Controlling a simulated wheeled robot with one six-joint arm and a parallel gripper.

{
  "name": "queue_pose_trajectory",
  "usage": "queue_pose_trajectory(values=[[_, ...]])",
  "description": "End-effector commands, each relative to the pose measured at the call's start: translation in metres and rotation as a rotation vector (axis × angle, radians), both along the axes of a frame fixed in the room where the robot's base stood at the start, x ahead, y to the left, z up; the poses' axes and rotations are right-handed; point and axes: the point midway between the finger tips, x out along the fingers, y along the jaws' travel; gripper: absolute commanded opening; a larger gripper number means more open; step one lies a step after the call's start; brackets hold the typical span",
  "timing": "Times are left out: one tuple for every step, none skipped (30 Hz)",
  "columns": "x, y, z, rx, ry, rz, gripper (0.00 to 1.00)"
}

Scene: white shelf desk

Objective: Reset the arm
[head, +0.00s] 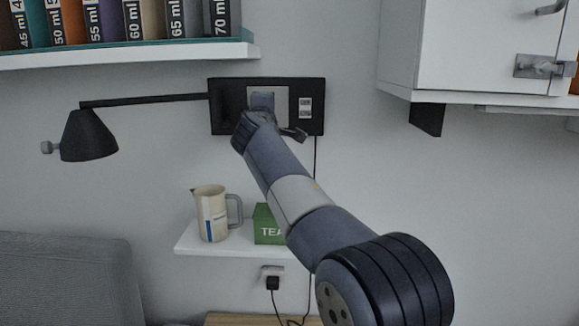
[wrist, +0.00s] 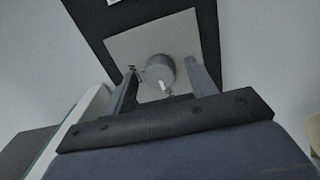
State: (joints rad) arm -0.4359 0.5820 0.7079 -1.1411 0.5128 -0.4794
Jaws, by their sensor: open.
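My arm reaches up from the lower right of the head view toward the black wall panel. My gripper shows in the wrist view (wrist: 161,66) with its two fingers apart. A round grey knob (wrist: 160,70) on a light square plate (wrist: 120,45) lies between the fingers in that view. I cannot tell whether either finger touches the knob. In the head view my arm's end covers part of the plate (head: 281,97) and hides the knob.
The black panel (head: 228,117) carries a black lamp (head: 87,137) on a long arm at left. Below, a small shelf (head: 205,248) holds a pitcher (head: 211,215) and a green tea box (head: 264,228). A book shelf (head: 130,53) and white cabinet (head: 470,45) hang above.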

Motion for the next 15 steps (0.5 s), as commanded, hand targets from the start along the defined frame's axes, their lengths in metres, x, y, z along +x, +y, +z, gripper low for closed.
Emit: queue_pose_trajectory(values=[[-0.0002,-0.0005,0.0057,-0.06,0.004,0.0,0.53],[-0.0002,-0.0004,0.0058,-0.098,0.005,0.001,0.53],[-0.0001,-0.0003,0.0055,-0.148,0.007,0.0,0.53],[-0.0001,-0.0005,0.0056,-0.184,0.008,0.0,0.53],[0.0001,-0.0004,0.0052,-0.22,0.011,0.0,0.53],[0.0,-0.0004,0.0055,-0.266,0.011,0.0,0.53],[-0.0001,-0.0002,0.0054,-0.301,0.013,0.002,0.53],[0.0001,-0.0002,0.0053,-0.334,0.014,0.001,0.53],[-0.0001,-0.0004,0.0057,-0.379,0.015,0.001,0.53],[-0.0001,-0.0004,0.0054,-0.411,0.017,0.001,0.53],[-0.0001,-0.0006,0.0056,-0.444,0.017,0.0,0.53],[-0.0001,-0.0006,0.0058,-0.486,0.018,0.001,0.53],[-0.0001,-0.0005,0.0057,-0.518,0.02,0.001,0.53],[-0.0001,-0.0005,0.0059,-0.548,0.021,0.001,0.53],[-0.0002,-0.0004,0.0061,-0.591,0.021,0.001,0.53]])
